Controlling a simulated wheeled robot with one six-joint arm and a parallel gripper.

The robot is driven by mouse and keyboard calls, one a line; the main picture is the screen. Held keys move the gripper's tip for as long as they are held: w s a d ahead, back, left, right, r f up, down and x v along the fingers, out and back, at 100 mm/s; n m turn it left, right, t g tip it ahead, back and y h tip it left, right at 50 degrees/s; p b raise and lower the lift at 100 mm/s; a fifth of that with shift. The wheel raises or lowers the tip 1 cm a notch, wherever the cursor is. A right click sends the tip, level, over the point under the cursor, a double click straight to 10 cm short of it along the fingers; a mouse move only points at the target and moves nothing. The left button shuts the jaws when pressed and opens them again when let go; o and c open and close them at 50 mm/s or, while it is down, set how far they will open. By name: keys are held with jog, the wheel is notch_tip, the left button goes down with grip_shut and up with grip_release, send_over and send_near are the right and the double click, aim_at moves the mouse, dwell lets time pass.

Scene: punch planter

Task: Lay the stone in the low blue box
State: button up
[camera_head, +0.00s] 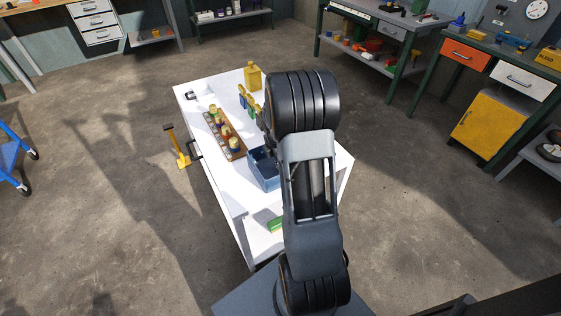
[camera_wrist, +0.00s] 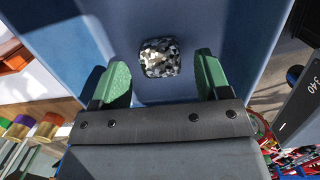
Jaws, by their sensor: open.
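The stone (camera_wrist: 160,57) is a speckled black, grey and white lump. In the wrist view it lies against the blue inner surface of the low blue box (camera_wrist: 232,35), apparently on its floor. My gripper (camera_wrist: 162,75) is open, its two green fingers spread apart to either side of the stone's near edge, with clear gaps. In the head view the blue box (camera_head: 267,180) stands on the white table, partly covered by my arm. The stone and my gripper are hidden there.
Workbenches line the back; the floor between is mostly clear.

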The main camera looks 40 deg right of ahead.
notch_tip(320, 180, up, 10)
jog(key=a+p, duration=0.1)
jog(key=s+a+r+m+t, duration=0.1)
jog(key=s+a+r+m, duration=0.1)
jog(key=s+a+m, duration=0.2)
jog(key=s+a+r+m+t+y, duration=0.1)
jog(key=s+a+r+m, duration=0.1)
jog(key=s+a+m, duration=0.2)
jog(key=s+a+r+m+t, duration=0.1)
jog(key=s+a+m, duration=0.3)
jog(key=a+m, duration=0.4)
jog(key=a+r, duration=0.1)
jog(key=a, duration=0.2)
jog(key=shift+s+a+r+m, duration=0.25)
jog(key=shift+s+a+m, duration=0.05)
jog(key=shift+a, duration=0.1)
jog(key=shift+r+p, duration=0.1)
jog(key=shift+p, duration=0.2)
